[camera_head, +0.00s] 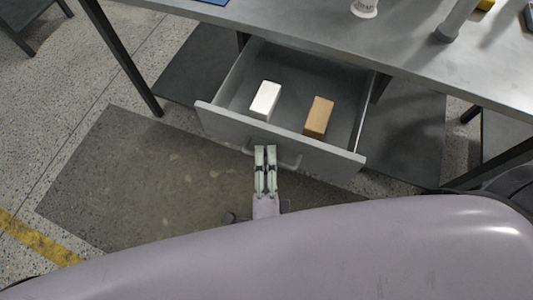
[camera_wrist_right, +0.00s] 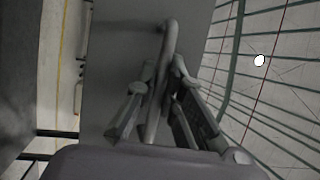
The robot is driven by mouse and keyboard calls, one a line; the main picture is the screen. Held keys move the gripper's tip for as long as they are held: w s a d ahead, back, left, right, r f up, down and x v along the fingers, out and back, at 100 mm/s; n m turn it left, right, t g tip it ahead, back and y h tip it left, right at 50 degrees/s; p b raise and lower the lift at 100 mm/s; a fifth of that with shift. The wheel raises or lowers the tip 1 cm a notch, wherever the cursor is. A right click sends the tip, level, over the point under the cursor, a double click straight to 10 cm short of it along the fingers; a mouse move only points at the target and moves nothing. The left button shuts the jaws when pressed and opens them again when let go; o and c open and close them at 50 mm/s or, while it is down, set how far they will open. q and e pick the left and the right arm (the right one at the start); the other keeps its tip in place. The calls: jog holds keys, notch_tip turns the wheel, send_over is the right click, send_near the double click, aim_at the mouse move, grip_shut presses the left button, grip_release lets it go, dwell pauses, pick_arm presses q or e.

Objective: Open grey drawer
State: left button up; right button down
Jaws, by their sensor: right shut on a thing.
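The grey drawer (camera_head: 215,121) is pulled out from under the grey worktable in the head view. A white block (camera_head: 265,99) and a tan block (camera_head: 319,117) lie inside it. My right gripper (camera_head: 265,150) is at the middle of the drawer front, shut on the bar handle (camera_head: 290,163). In the right wrist view the handle (camera_wrist_right: 168,50) runs between the fingers of the right gripper (camera_wrist_right: 158,95), against the grey drawer front (camera_wrist_right: 125,60). My left gripper does not show in either view.
The worktable top (camera_head: 300,32) is above and behind the drawer, with a white item (camera_head: 364,8) and a grey post on it. Dark table legs (camera_head: 125,60) stand at the left and right. A dark mat (camera_head: 120,180) covers the floor below.

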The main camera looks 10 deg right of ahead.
jog(key=c, duration=2)
grip_release()
jog(key=shift+o, duration=0.2)
jog(key=shift+s+f, duration=0.1)
